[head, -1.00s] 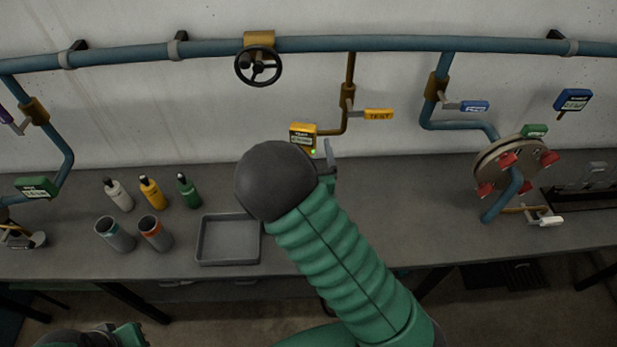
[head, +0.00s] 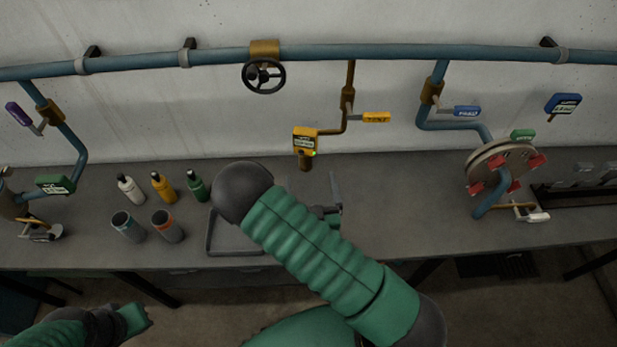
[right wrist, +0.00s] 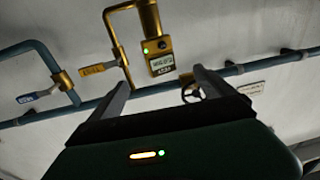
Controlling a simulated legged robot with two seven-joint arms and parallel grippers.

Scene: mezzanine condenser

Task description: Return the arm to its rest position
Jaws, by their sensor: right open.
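My right arm, green and ribbed with a dark rounded joint (head: 243,192), reaches in from the lower right over the bench. My right gripper (head: 334,190) shows partly behind the arm, below and right of the yellow gauge (head: 305,140). In the right wrist view my right gripper (right wrist: 160,76) has its two fingers well apart with nothing between them. The yellow gauge (right wrist: 162,64), with a green light, is beyond the fingers there, apart from them. My left arm's green end (head: 132,319) is at the lower left; its fingers cannot be made out.
A grey bench (head: 400,215) runs along the wall. On it are a grey tray (head: 232,248), partly behind my arm, several bottles and two cups (head: 165,226). A blue pipe (head: 350,53) with a handwheel (head: 264,76) runs above. A red-bolted flange (head: 503,168) stands right.

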